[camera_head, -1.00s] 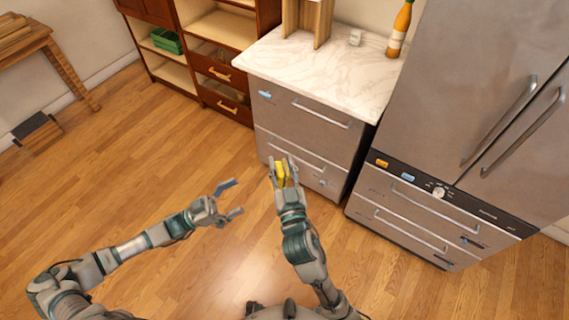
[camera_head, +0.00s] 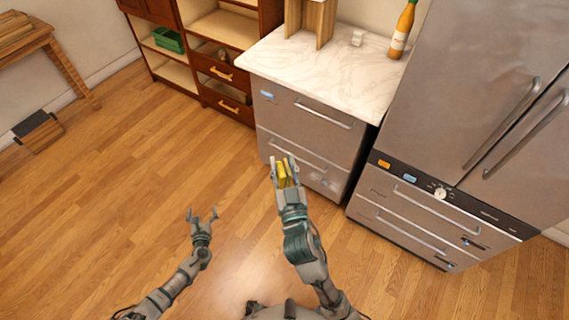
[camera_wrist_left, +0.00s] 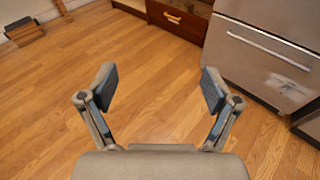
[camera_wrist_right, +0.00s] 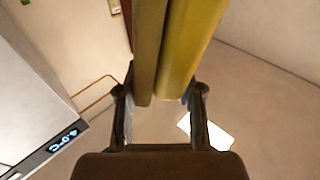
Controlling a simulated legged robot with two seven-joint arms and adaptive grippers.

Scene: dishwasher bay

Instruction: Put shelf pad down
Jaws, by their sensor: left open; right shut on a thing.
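My right gripper (camera_head: 286,172) is shut on a yellow object (camera_head: 287,174) in front of the marble-topped drawer unit. In the right wrist view the object (camera_wrist_right: 180,45) shows as two long yellow pieces side by side between the fingers; I cannot tell whether it is the shelf pad. My left gripper (camera_head: 203,214) is open and empty above the wood floor. Its two spread fingers also show in the left wrist view (camera_wrist_left: 158,88), with only floor between them.
The marble counter (camera_head: 330,75) holds a wooden stand (camera_head: 325,25), a small white item (camera_head: 358,38) and an orange bottle (camera_head: 402,30). A steel fridge (camera_head: 470,100) stands right. A brown shelf unit (camera_head: 215,25) with a green basket (camera_head: 168,40) stands left.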

